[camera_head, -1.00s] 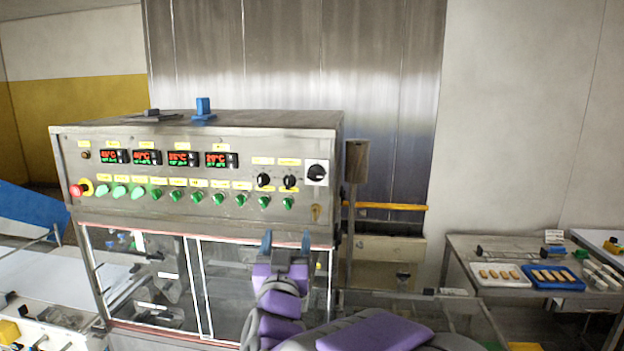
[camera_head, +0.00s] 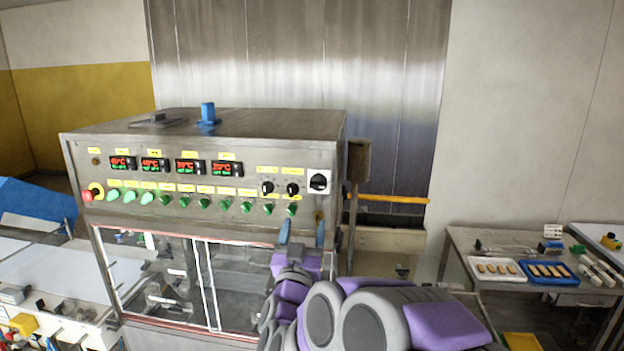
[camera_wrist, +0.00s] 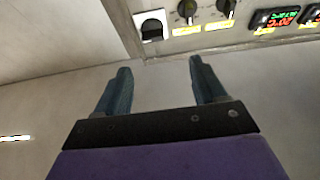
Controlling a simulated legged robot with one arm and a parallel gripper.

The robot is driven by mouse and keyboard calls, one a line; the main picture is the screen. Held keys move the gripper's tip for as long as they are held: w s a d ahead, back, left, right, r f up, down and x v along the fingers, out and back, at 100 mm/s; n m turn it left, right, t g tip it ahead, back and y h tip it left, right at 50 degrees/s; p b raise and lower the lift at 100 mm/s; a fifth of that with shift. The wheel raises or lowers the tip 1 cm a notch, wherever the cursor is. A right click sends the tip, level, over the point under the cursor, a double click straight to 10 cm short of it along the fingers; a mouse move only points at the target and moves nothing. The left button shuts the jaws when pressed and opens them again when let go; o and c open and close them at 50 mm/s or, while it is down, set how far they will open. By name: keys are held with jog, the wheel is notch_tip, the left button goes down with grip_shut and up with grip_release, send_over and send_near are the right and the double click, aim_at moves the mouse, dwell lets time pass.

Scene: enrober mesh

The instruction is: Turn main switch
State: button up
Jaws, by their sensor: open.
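The main switch (camera_head: 318,182), a black rotary knob on a white square plate, sits at the upper right end of the steel control panel (camera_head: 130,225). It also shows near the top of the wrist view (camera_wrist: 152,27), where the panel appears upside down. My gripper (camera_head: 302,230) is open and empty, just below the panel's right end in the head view. In the wrist view its two blue fingers (camera_wrist: 160,80) point toward the panel edge, with the switch beyond them, between their lines. Nothing touches the switch.
Two smaller black knobs (camera_head: 280,188) sit left of the switch, above a row of green buttons (camera_head: 205,203). A red emergency stop (camera_head: 88,195) is at the far left. A side table (camera_head: 470,245) with trays stands at right. A post (camera_head: 355,200) rises beside the machine.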

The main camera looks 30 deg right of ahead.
aim_at(317, 188)
jog(key=p+x, duration=0.1)
jog(key=x, duration=0.3)
jog(key=p+x, duration=0.1)
jog(key=x, duration=0.3)
jog(key=p+x, duration=0.1)
jog(key=x, duration=0.3)
jog(key=shift+s+d+p, duration=0.15)
jog(key=shift+d+p, duration=0.15)
jog(key=shift+p, duration=0.1)
jog(key=shift+w+d, duration=0.4)
jog(key=shift+d, duration=0.45)
jog(key=shift+a, duration=0.1)
jog(key=shift+a+r, duration=0.1)
jog(key=shift+a, duration=0.2)
jog(key=c, duration=0.5)
jog(key=shift+s+d, duration=0.1)
jog(key=shift+d, duration=0.05)
jog(key=c, duration=0.5)
jog(key=shift+c, duration=0.2)
